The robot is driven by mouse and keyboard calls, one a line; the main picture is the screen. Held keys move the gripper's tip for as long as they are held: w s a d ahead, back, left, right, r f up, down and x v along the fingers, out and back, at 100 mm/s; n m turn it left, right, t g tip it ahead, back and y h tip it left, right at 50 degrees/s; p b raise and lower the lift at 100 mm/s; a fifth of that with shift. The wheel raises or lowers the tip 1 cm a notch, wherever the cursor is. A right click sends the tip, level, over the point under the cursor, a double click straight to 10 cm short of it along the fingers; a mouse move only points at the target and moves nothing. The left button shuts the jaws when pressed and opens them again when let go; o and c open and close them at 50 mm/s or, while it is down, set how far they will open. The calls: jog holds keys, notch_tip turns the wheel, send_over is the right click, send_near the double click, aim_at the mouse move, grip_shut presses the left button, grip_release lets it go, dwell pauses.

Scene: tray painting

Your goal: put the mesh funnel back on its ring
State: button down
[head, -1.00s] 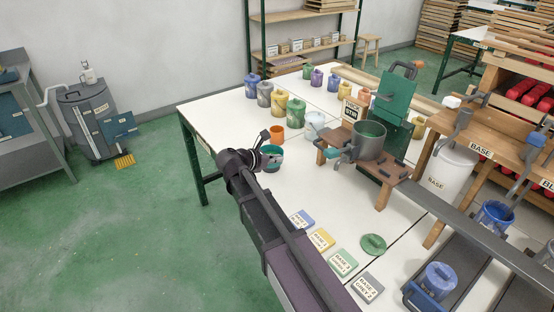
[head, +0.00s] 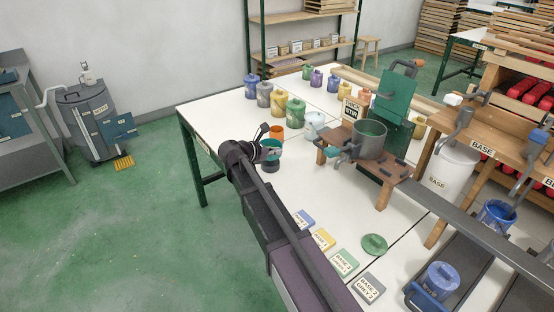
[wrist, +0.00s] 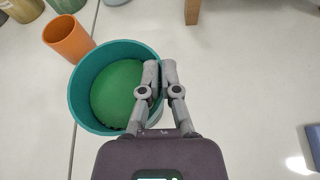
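My gripper (wrist: 160,66) is at the right rim of a round teal vessel (wrist: 75,95) in the wrist view. One finger is inside the rim and one outside, closed on the wall. The vessel is green inside; I cannot tell whether that is paint or mesh. In the head view the teal vessel (head: 270,146) is at the table's left side, with a dark part under it. I cannot surely pick out a mesh funnel or its ring. A grey pot (head: 369,140) stands on a wooden stand (head: 384,173) to the right.
An orange cup (head: 277,132) stands close behind the teal vessel and also shows in the wrist view (wrist: 68,39). Several coloured jars line the table's back. Labelled blocks and a green disc (head: 374,244) lie at the front. White table (head: 315,195) between vessel and stand is clear.

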aim_at(273, 158)
jog(key=shift+f+b, duration=1.15)
jog(key=shift+f, duration=0.25)
jog(key=shift+f, duration=0.2)
jog(key=c, duration=0.8)
grip_release()
jog(key=shift+r, duration=0.15)
jog(key=shift+r, duration=0.1)
jog(key=shift+s+a+r, duration=0.2)
jog(key=shift+a, duration=0.1)
jog(key=p+v, duration=0.4)
jog(key=v, duration=0.7)
jog(key=shift+p, duration=0.35)
jog(key=shift+s+a+f, duration=0.1)
